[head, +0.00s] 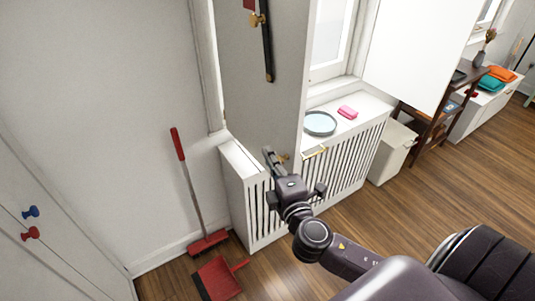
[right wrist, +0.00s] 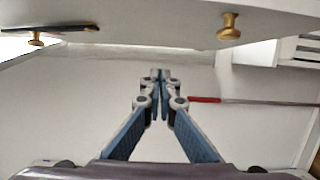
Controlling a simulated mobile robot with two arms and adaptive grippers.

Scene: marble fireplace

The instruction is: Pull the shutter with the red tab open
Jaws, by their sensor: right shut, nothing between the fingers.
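The left shutter (head: 245,85) is a tall pale panel standing at an angle beside the window. A red tab (head: 249,4) shows at the top edge of the head view, just above a brass knob (head: 257,20). A lower brass knob (head: 284,157) is on the same panel. My right gripper (head: 268,152) is in front of the panel's lower part, beside the lower knob. In the right wrist view, its fingers (right wrist: 160,76) are together and empty, below the panel edge, with a brass knob (right wrist: 228,27) up and right, apart from them. My left gripper is out of view.
A dark strip (head: 267,50) hangs by the upper knob. The sill holds a round blue tray (head: 320,123) and a pink item (head: 347,112) above a slatted radiator cover (head: 340,165). A white right shutter (head: 415,45), red broom (head: 190,190) and red dustpan (head: 217,279) flank it.

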